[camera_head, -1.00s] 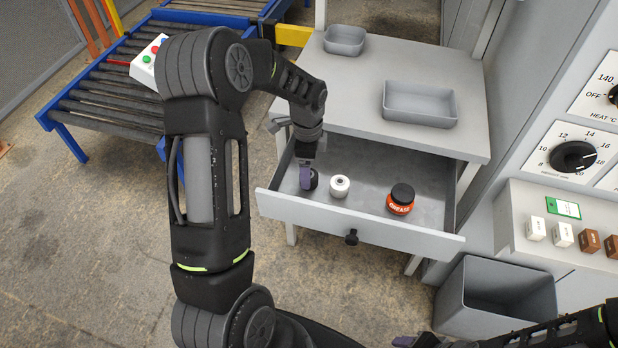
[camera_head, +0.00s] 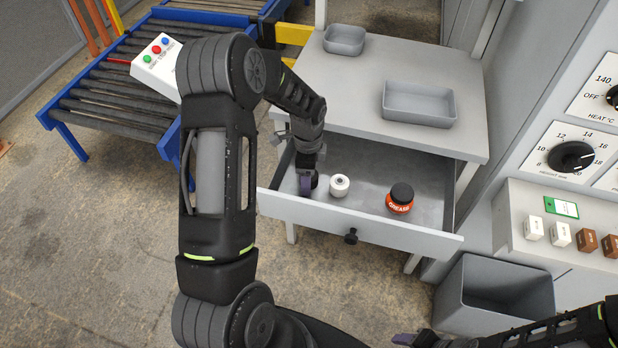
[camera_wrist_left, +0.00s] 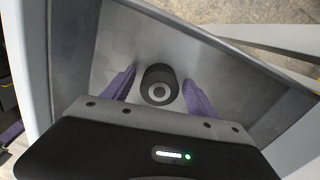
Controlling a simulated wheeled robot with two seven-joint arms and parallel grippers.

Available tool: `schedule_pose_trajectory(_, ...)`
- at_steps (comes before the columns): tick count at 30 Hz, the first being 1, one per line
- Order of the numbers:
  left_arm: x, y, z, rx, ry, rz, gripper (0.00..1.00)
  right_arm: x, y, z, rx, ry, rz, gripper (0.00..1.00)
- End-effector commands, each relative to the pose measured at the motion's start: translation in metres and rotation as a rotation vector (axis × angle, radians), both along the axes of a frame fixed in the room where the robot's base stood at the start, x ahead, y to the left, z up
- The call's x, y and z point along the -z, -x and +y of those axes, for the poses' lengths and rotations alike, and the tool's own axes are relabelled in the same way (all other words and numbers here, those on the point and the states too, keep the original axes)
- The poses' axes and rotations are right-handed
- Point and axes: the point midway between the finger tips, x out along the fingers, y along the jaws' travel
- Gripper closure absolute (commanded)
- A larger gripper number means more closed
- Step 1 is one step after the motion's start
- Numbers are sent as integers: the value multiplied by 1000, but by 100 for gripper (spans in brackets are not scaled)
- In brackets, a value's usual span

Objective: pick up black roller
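The black roller (camera_wrist_left: 159,84) stands in the open drawer (camera_head: 400,236), showing a pale round end with a dark centre in the left wrist view. My left gripper (camera_wrist_left: 158,92) is open, with one purple finger on each side of the roller and a gap to each. In the head view the left gripper (camera_head: 306,183) reaches down into the drawer's left end, and the roller (camera_head: 314,181) is mostly hidden behind its finger. My right gripper (camera_head: 405,340) is only partly in view at the bottom edge.
A white roller (camera_head: 340,186) stands just right of the left gripper in the drawer. An orange grease jar (camera_head: 400,199) with a black lid stands farther right. The drawer walls are close around the gripper. A grey bin (camera_head: 497,300) stands at the lower right.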

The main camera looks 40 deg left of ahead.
Motion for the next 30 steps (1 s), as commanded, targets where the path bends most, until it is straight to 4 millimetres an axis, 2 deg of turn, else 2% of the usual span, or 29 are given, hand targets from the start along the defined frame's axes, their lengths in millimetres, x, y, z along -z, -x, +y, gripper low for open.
schedule_pose_trajectory(2,0,0,0,0,0,0,40,0,0,0,0,0,0,44)
schedule_pose_trajectory(23,0,0,0,0,0,0,97,0,0,0,0,0,0,44)
schedule_pose_trajectory(30,-1,0,0,0,0,-1,99,0,0,0,0,0,0,44)
